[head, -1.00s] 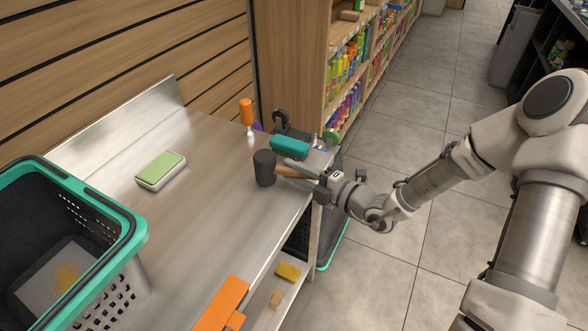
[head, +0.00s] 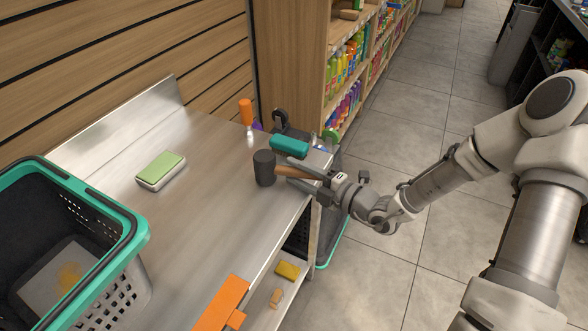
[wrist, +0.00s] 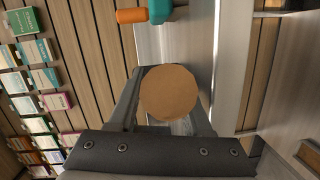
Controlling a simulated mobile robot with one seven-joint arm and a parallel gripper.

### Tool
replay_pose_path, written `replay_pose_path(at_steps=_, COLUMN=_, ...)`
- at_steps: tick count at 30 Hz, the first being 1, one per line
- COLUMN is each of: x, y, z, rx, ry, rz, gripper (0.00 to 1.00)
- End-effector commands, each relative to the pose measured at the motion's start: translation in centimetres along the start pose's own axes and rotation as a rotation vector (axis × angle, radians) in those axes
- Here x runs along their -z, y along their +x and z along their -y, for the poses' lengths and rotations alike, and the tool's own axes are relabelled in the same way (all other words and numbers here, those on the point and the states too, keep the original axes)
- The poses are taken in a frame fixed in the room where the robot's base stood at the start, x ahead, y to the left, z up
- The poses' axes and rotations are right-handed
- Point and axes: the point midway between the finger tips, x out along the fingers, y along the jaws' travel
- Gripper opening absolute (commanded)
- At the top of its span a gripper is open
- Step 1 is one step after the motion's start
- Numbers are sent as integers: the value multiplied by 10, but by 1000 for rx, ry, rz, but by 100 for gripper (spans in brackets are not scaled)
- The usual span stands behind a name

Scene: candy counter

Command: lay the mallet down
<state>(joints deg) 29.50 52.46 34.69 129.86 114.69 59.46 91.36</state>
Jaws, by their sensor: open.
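The mallet has a dark grey cylindrical head (head: 264,168) and a tan wooden handle (head: 296,173). In the head view the head appears to stand on the steel counter (head: 215,195) near its right edge, with the handle pointing right toward my gripper (head: 285,173). My gripper is open, with one finger on each side of the handle. In the wrist view the round handle end (wrist: 168,93) sits between the spread fingers (wrist: 165,100) and hides the mallet head. Whether a finger still touches the handle, I cannot tell.
A teal object (head: 289,147) lies just behind the mallet, and an orange-handled tool (head: 246,112) stands farther back. A green-and-white sponge-like block (head: 161,171) and a teal-rimmed basket (head: 140,235) are to the left. An orange piece (head: 222,303) lies at the front edge. The middle counter is clear.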

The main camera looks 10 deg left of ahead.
Motion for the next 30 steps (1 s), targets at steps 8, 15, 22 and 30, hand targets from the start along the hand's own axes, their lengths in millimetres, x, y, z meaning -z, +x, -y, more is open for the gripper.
replay_pose_path(at_steps=8, x=1, y=-15, z=-2, rx=0, ry=3, rz=1, gripper=49)
replay_pose_path(at_steps=15, x=0, y=-26, z=-1, rx=0, ry=3, rz=1, gripper=49)
replay_pose_path(at_steps=22, x=0, y=-37, z=-1, rx=-1, ry=2, rz=0, gripper=49)
replay_pose_path(at_steps=30, x=1, y=-40, z=0, rx=0, ry=1, rz=-1, gripper=49)
